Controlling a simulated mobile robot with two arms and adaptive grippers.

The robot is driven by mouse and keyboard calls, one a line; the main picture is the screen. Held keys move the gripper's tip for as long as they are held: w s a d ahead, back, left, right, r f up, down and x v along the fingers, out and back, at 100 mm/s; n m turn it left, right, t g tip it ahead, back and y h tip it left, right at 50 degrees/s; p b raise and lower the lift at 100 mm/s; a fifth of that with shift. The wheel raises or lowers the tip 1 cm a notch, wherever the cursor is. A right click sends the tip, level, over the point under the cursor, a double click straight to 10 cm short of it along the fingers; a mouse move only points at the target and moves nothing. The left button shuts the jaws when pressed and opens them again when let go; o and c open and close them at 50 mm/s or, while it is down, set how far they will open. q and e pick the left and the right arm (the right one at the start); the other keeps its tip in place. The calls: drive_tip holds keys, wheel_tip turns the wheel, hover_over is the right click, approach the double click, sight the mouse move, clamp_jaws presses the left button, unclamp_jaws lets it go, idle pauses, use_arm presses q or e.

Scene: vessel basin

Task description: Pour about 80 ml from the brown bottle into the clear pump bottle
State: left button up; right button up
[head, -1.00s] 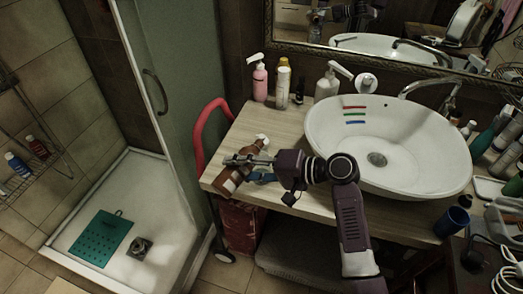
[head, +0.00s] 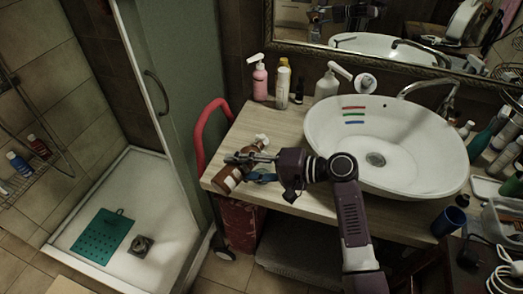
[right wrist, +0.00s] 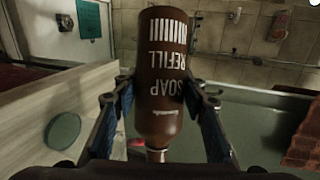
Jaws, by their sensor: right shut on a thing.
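The brown bottle (head: 229,181), labelled SOAP REFILL, is held tilted over the front left corner of the counter. Its base points to the lower left and its neck end to the upper right. My right gripper (head: 236,158) is shut around its body. In the right wrist view the brown bottle (right wrist: 161,70) sits between both fingers, its lettering upside down and its neck at the bottom. A white pump top (head: 262,139) shows by the neck end; I cannot tell whose it is. A pale pump bottle (head: 326,85) stands upright behind, left of the basin. My left gripper is not in view.
The white basin (head: 400,175) fills the right of the wooden counter (head: 285,128). A pink pump bottle (head: 260,82) and a white bottle (head: 282,88) stand at the back left. A red rail (head: 199,135) runs along the left. The counter's middle left is clear.

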drive_tip(key=shift+w+r+m+y+p, duration=0.1)
drive_tip(key=shift+r+m+y+p, duration=0.3)
drive_tip(key=shift+r+m+p, duration=0.15)
drive_tip(key=shift+s+a+r+m+p, duration=0.2)
drive_tip(key=shift+s+r+m+p, duration=0.1)
drive_tip(key=shift+r+p, duration=0.1)
idle(0.8)
drive_tip(key=shift+r+y, duration=0.2)
drive_tip(key=shift+y, duration=0.1)
idle(0.4)
drive_tip(key=shift+d, duration=0.1)
wheel_tip(320, 180, down, 4)
drive_tip(key=n+b, duration=0.1)
drive_tip(key=b, duration=0.1)
drive_tip(key=n+h+b, duration=0.1)
drive_tip(key=b, duration=0.1)
drive_tip(key=shift+s+r+h, duration=0.15)
drive_tip(key=shift+r+h, duration=0.05)
drive_tip(key=shift+h, duration=0.1)
drive_tip(key=shift+r+n+p, duration=0.25)
drive_tip(key=shift+r+p, duration=0.1)
